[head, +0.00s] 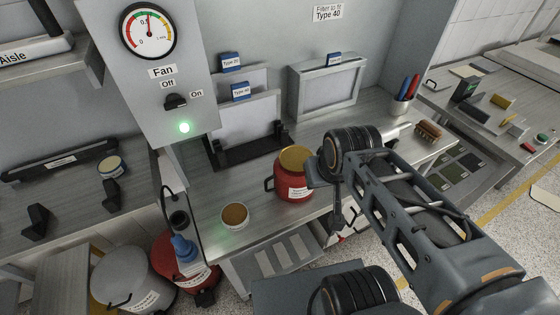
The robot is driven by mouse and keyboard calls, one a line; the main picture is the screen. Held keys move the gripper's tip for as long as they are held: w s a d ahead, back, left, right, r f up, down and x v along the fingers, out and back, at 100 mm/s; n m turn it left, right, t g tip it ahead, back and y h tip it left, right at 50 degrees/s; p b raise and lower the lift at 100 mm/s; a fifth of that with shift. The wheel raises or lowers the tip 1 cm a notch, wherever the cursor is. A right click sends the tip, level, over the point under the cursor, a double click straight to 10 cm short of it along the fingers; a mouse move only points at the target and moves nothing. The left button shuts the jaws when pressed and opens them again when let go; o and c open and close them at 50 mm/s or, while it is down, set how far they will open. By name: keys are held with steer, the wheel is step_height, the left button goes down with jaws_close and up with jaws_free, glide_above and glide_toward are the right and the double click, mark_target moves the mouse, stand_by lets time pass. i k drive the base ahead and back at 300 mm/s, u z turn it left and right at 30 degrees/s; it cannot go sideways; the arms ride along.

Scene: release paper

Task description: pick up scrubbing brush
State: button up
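The scrubbing brush (429,130) is a small brown block with bristles. In the head view it lies at the right end of the grey metal workbench (262,213), close to the bench's right edge. My arm crosses the right half of the view, and its bent joint is over the bench, left of the brush. A narrow dark end part that looks like my gripper (338,215) hangs below that joint, at the bench's front edge and well left of the brush. Its fingers are too dark and small to tell whether they are open. Nothing is seen touching the brush.
A red canister (294,176) with a tan lid and an open tub (235,216) stand on the bench. A pen cup (400,104) stands behind the brush. Another table (462,112) with small items is at the right. Large canisters (134,276) stand on the floor at lower left.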

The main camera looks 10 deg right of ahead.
mark_target(428, 131)
steer(key=z, duration=1.05)
steer(key=k, duration=1.25)
steer(key=z, duration=0.7)
steer(key=i, duration=0.75)
steer(key=z, duration=0.6)
steer(key=i, duration=1.05)
steer(key=u, duration=0.65)
steer(key=i, duration=0.85)
steer(key=u, duration=1.25)
steer(key=i, duration=0.25)
steer(key=u, duration=0.15)
